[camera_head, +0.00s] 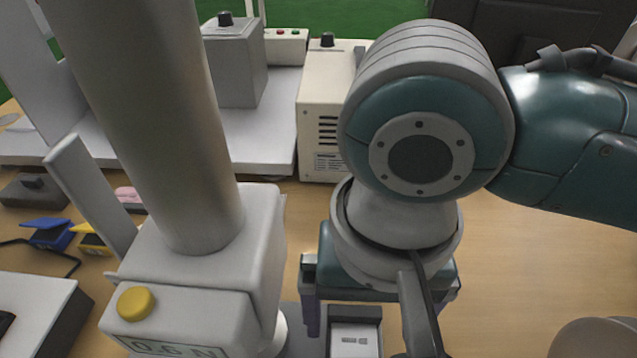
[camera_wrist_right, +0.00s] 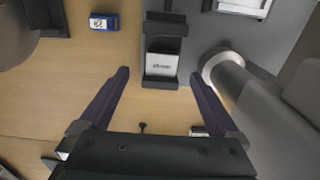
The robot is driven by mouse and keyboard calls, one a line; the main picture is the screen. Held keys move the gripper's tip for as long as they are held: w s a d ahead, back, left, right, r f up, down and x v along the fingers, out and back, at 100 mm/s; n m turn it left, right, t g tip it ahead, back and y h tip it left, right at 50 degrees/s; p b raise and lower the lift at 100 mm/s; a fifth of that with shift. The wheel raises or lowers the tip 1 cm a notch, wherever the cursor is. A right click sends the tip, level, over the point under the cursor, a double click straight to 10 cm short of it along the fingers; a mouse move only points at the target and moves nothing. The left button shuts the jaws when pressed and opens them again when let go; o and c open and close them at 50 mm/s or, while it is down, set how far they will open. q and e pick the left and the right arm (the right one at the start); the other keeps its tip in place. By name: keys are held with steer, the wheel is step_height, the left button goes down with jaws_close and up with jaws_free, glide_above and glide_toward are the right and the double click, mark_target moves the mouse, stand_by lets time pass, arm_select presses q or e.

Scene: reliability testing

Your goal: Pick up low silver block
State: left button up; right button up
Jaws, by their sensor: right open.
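A low silver block (camera_wrist_right: 162,64) with small dark print sits in a dark holder (camera_wrist_right: 163,29) in the right wrist view. In the head view the block (camera_head: 354,341) shows at the bottom edge, below my right gripper. My right gripper (camera_wrist_right: 159,76) is open, with its two purple fingers apart and the block between and beyond their tips in the picture. Nothing is between the fingers that I can see them touching. In the head view the gripper (camera_head: 358,312) is partly hidden by my arm. My left gripper does not show.
A white force-test machine with a thick column (camera_head: 160,110) and yellow button (camera_head: 135,303) stands close left of my right gripper. A small blue block (camera_wrist_right: 104,22) lies left of the holder. A beige box (camera_head: 322,120) stands behind. Bare wooden table (camera_head: 540,270) lies to the right.

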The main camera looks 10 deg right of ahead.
mark_target(355, 342)
steer(key=f, duration=0.1)
steer(key=f+b, duration=0.1)
steer(key=f, duration=0.3)
steer(key=shift+w+f+b, duration=0.2)
steer(key=shift+w+b, duration=0.05)
steer(key=shift+b, duration=0.1)
steer(key=c, duration=1.5)
